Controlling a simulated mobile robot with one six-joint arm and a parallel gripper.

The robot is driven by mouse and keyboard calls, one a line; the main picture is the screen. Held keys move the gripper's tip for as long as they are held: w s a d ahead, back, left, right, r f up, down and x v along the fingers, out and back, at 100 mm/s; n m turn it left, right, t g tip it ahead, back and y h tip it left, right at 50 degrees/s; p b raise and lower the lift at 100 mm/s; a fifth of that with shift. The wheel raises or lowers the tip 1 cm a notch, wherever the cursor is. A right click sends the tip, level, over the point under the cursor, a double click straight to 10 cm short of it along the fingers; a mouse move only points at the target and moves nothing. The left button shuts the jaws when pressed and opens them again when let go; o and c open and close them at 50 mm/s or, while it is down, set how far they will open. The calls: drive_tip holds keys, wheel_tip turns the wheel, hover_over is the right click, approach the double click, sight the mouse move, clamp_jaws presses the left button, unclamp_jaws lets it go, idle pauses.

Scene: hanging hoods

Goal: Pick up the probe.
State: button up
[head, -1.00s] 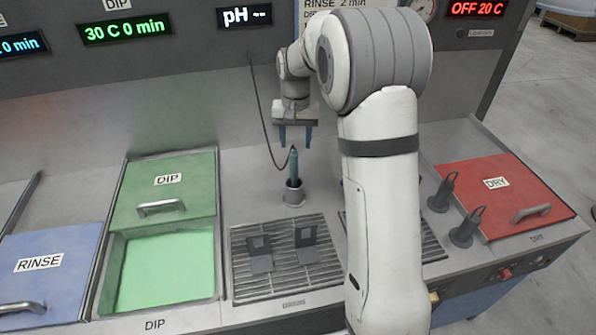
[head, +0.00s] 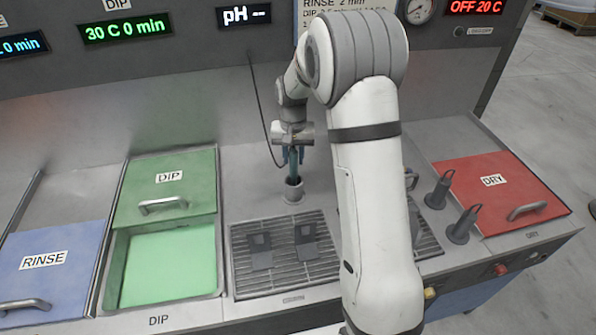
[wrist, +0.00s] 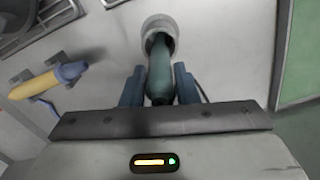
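The probe (wrist: 159,75) is a dark teal rod standing upright in a round grey holder (head: 292,191) on the bench. In the head view the probe (head: 293,165) shows below my gripper, with its upper part between the fingers. My gripper (wrist: 160,85) is open, with one blue finger on each side of the probe. In the wrist view a gap shows on the left of the probe, and the right finger is very close to it. My gripper also shows in the head view (head: 291,157). The probe's lower end is hidden in the holder.
A cable (head: 262,110) hangs just left of my gripper. The open green DIP tank (head: 163,265) is at left, and a slotted rack (head: 240,280) with dark clips lies in front. Two dark handles (head: 463,225) stand near the red DRY lid (head: 490,170).

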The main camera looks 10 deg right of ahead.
clamp_jaws()
drive_tip(key=shift+r, duration=0.1)
